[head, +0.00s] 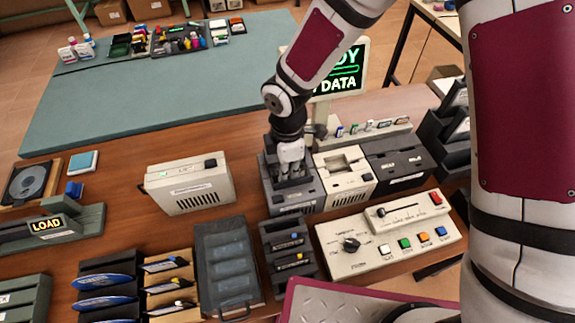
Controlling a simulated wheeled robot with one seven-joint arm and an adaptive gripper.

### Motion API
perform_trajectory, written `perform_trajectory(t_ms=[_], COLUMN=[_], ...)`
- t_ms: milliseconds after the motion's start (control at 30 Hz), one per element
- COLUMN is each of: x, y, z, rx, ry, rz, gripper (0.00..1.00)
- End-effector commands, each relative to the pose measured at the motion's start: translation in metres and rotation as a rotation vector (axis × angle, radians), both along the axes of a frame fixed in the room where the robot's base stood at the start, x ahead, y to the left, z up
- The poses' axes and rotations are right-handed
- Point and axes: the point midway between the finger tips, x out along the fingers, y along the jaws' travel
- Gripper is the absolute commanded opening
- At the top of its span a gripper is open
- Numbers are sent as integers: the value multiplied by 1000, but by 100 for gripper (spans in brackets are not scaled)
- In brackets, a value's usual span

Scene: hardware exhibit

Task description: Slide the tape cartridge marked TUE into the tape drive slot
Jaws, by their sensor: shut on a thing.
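My gripper (291,165) points down at the dark grey unit (291,200) at the left end of a row of units. Its pale fingers are closed at the unit's top opening, shut on what seems to be a tape cartridge; the fingers and unit hide most of it, and no label shows. How far it sits inside I cannot tell. Next to it stand a beige unit (347,182) with an open recess and a dark unit (401,166); no marking reads clearly as the tape drive. A dark rack (306,268) in front holds cartridges with unreadable labels.
A beige control box (385,238) with a lever and coloured buttons stands front right. A lit screen (345,75) is behind my arm. Bare wood lies between the beige box and the row.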

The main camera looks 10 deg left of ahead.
Motion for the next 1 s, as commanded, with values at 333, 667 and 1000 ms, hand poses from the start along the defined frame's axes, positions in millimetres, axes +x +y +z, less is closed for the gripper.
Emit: perform_trajectory(t_ms=[333, 667, 1000], x=[0, -1, -2], y=[0, 0, -1], z=[0, 0, -1], rx=[0, -1, -3], ry=[0, 3, 4], rz=[1, 1, 1], gripper=[29, 36, 36])
